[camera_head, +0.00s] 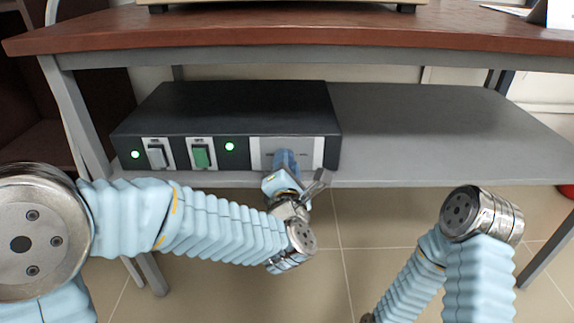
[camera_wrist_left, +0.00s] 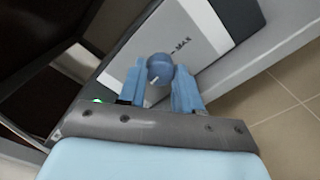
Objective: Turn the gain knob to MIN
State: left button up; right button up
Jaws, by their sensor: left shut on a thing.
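The gain knob is a round blue-grey knob (camera_wrist_left: 160,68) with a white pointer mark, on the pale panel (camera_wrist_left: 190,35) of a black box (camera_head: 225,108). The word MAX is printed beside it in the left wrist view. The pointer mark is at the knob's lower left in that view, away from MAX. My left gripper (camera_wrist_left: 160,82) is shut on the knob, one blue finger on each side. In the head view the left gripper (camera_head: 285,165) covers the knob at the panel. The MIN marking is not visible. My right arm shows at the lower right, its gripper out of view.
The box stands on a grey shelf (camera_head: 430,125) under a brown tabletop (camera_head: 300,30). A grey switch (camera_head: 157,155), a green switch (camera_head: 201,155) and two lit green lamps are left of the panel. The shelf right of the box is bare.

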pick_arm(q)
jog(key=o, duration=1)
jog(key=shift+o, duration=0.2)
jog(key=shift+s, duration=0.1)
jog(key=s, duration=1.3)
jog(key=shift+s, duration=0.3)
